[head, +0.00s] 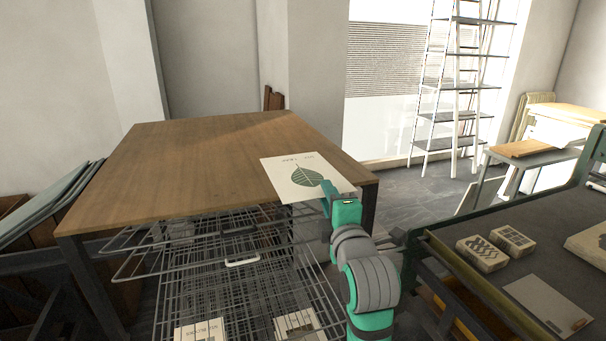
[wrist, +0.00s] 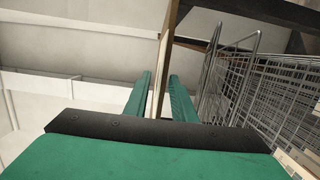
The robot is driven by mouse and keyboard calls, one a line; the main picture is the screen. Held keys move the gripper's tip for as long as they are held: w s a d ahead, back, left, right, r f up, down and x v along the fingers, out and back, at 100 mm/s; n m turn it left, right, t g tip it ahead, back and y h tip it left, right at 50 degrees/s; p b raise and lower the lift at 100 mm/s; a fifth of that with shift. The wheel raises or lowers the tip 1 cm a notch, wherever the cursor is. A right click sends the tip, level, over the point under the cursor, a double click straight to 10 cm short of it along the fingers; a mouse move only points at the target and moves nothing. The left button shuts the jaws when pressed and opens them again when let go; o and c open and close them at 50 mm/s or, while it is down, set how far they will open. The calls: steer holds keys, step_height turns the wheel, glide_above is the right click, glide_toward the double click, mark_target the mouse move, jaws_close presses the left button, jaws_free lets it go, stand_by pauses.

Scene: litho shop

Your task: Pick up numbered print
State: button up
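The print (head: 296,170) is a cream sheet with a dark green leaf and small lettering along its far edge. It lies flat at the front right of the wooden table (head: 200,155), and its near edge extends past the table's front edge. My gripper (head: 328,196) is at the print's near right edge, pointing in over the table. In the wrist view my green fingers (wrist: 160,92) are apart, with a thin pale strip running edge-on between them, apparently the print or the tabletop. The fingers do not appear closed on it.
To the right, a dark press bed (head: 510,240) carries two patterned blocks (head: 483,254) and a pale card (head: 546,304). A white ladder shelf (head: 455,115) stands behind. The rest of the tabletop is clear.

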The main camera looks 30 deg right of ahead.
steer(key=shift+w, duration=0.1)
jaws_close()
steer(key=shift+r, duration=0.15)
